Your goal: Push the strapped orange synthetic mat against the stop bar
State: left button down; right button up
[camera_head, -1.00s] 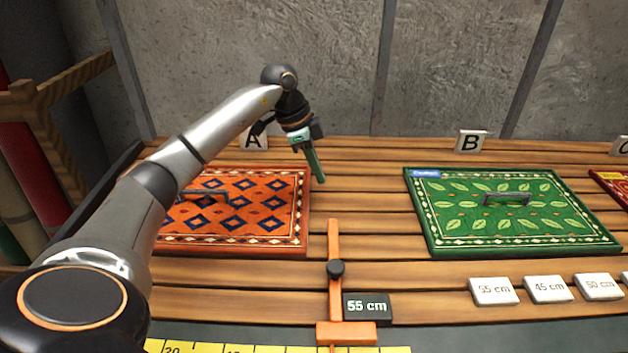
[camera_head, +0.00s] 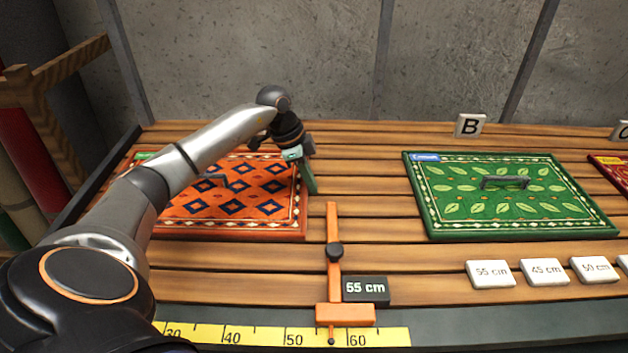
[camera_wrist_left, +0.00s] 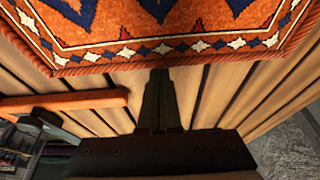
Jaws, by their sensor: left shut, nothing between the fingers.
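My left gripper (camera_head: 312,188) is shut and empty, pointing down beside the mat's right edge. In the left wrist view the fingertips (camera_wrist_left: 160,74) are right at the mat's patterned border (camera_wrist_left: 190,45); I cannot tell if they touch. My right gripper is not in view.
An orange slider (camera_head: 334,255) with a 55 cm tag (camera_head: 366,290) stands over the yellow ruler (camera_head: 265,335) in front. A green mat (camera_head: 510,215) lies to the right, with white number tags (camera_head: 492,274) before it. Bare slats separate the mats.

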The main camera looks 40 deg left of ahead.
aim_at(298, 189)
pick_arm(q)
jog(key=s+a, duration=0.1)
jog(key=s+a+p, duration=0.1)
jog(key=shift+s+a, duration=0.15)
jog(key=shift+a, duration=0.3)
